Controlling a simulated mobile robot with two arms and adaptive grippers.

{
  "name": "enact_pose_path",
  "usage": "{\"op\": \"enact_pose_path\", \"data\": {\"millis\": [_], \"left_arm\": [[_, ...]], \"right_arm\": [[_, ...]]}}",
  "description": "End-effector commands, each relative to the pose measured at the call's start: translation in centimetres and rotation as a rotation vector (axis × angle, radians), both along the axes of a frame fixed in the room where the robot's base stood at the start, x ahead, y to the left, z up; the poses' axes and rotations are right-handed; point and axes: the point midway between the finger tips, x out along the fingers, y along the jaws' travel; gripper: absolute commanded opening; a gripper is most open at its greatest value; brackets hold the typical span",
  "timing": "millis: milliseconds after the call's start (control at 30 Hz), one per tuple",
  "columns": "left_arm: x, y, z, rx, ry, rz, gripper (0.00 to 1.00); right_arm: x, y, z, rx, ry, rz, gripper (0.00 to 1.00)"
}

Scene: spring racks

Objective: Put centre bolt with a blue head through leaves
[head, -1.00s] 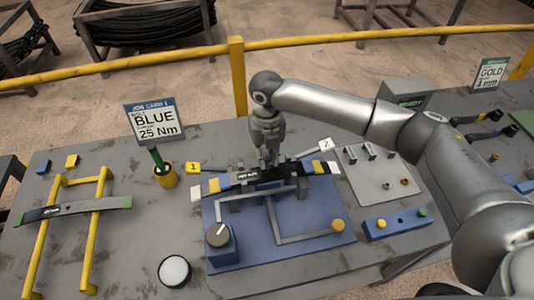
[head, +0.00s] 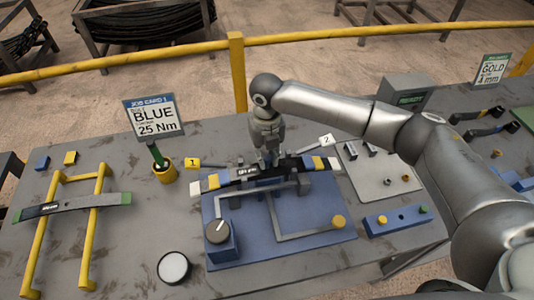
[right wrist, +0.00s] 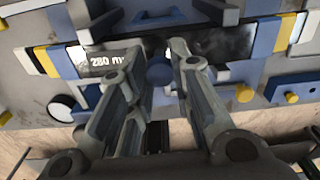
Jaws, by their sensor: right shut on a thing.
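The dark leaves (head: 236,179) lie across a blue fixture (head: 310,225), with yellow and blue bands near their ends. In the right wrist view the leaves (right wrist: 105,62) carry a "280 mm" label. My right gripper (head: 268,161) points down at the middle of the leaves. It is shut on the centre bolt, whose round blue head (right wrist: 158,75) shows between the fingers in the right wrist view. The bolt's shank is hidden, so I cannot tell how deep it sits in the leaves. My left gripper is out of view.
A job card (head: 153,117) reads BLUE, 25 Nm. A grey tray (head: 376,190) with small hardware stands right of the fixture, near a blue block (head: 397,221). A yellow rack (head: 47,230) holds another leaf at left. A dial box (head: 219,243) sits at the fixture's front-left.

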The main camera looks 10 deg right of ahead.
Motion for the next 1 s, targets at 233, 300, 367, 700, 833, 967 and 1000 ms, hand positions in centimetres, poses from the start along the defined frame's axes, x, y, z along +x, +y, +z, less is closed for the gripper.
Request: {"op": "enact_pose_path", "data": {"millis": [233, 300, 367, 700, 833, 967, 1000], "left_arm": [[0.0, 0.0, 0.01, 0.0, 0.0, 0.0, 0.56], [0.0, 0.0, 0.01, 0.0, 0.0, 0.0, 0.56], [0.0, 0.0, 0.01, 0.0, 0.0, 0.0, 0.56], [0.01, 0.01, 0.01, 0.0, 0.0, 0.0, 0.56], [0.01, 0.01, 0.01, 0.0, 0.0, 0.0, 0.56], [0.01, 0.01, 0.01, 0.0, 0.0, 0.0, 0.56], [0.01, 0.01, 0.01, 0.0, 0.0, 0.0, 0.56]], "right_arm": [[0.01, 0.02, 0.03, 0.0, 0.0, 0.0, 0.29], [0.0, 0.02, 0.03, 0.0, 0.0, 0.0, 0.38], [0.0, 0.01, 0.03, 0.0, 0.0, 0.0, 0.45], [-0.02, 0.0, 0.0, 0.0, 0.0, 0.0, 0.59], [-0.02, 0.0, 0.0, 0.0, 0.0, 0.0, 0.67], [-0.02, 0.0, 0.0, 0.0, 0.0, 0.0, 0.67], [-0.02, 0.0, 0.0, 0.0, 0.0, 0.0, 0.67]]}}
